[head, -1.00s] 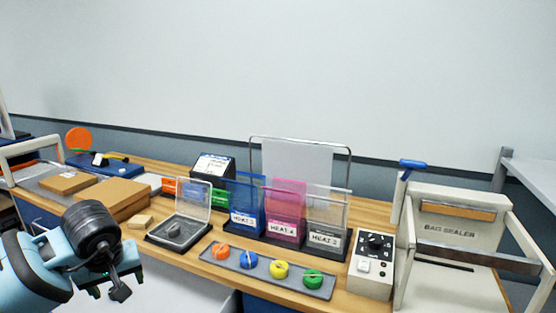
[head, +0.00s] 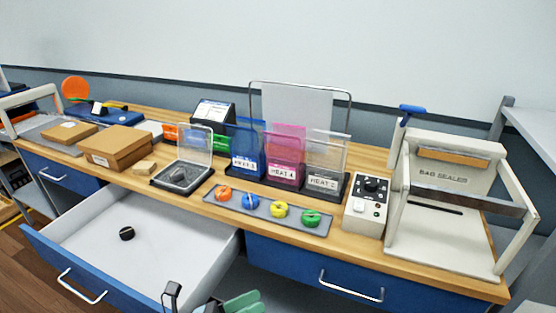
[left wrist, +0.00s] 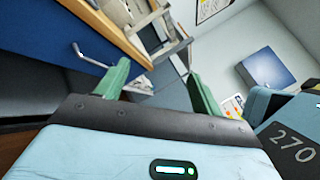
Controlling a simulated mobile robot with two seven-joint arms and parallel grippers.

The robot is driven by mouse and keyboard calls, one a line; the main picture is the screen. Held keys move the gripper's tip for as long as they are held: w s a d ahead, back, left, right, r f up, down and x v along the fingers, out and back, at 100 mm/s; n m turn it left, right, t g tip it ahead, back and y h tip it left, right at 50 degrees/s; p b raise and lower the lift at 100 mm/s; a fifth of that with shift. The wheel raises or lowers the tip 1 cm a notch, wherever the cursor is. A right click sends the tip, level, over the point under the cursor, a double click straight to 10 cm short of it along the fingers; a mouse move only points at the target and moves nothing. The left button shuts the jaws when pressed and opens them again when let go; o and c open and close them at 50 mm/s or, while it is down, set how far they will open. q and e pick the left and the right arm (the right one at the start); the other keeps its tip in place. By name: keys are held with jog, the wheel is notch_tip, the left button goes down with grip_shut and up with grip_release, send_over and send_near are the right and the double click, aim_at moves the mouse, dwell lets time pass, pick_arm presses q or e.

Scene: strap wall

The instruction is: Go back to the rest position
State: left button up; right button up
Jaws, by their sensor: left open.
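My left gripper (head: 238,303) shows at the bottom edge of the head view, in front of the open drawer, mostly cut off by the frame. In the left wrist view its two green fingers (left wrist: 158,85) stand apart with nothing between them. The open drawer (head: 90,222) is blue with a white inside. A small black round thing (head: 127,233) lies in it, apart from the gripper. My right gripper is not in view.
The wooden bench carries a cardboard box (head: 118,147), a clear-lidded case (head: 182,172), a grey tray (head: 240,212) with several coloured rings, coloured upright panels (head: 285,165), a control box (head: 367,206) and a bag sealer (head: 450,215). A closed blue drawer (head: 300,267) is at right.

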pick_arm(q)
jog(key=s+a+f+n+t+y, duration=0.1)
jog(key=a+f+n+t+y, duration=0.4)
jog(key=n, duration=0.7)
jog(key=s+a+f+n+t+y, duration=0.2)
jog(key=a+f+n+t+y, duration=0.3)
jog(key=n, duration=0.6)
jog(key=s+a+f+n+g+y, duration=0.2)
jog(key=s+f+n+g+y, duration=0.1)
jog(key=s+f+n, duration=0.4)
jog(key=s+a+f+n+g+y, duration=0.2)
jog(key=s+f+n+g+y, duration=0.1)
jog(key=s+f+n+g, duration=0.3)
jog(key=s+f+n, duration=0.2)
jog(key=s+f, duration=0.1)
jog(key=s, duration=0.1)
jog(key=shift+s+a+p, duration=0.3)
jog(key=shift+s+p, duration=0.05)
jog(key=shift+a+y, duration=0.1)
jog(key=shift+y, duration=0.2)
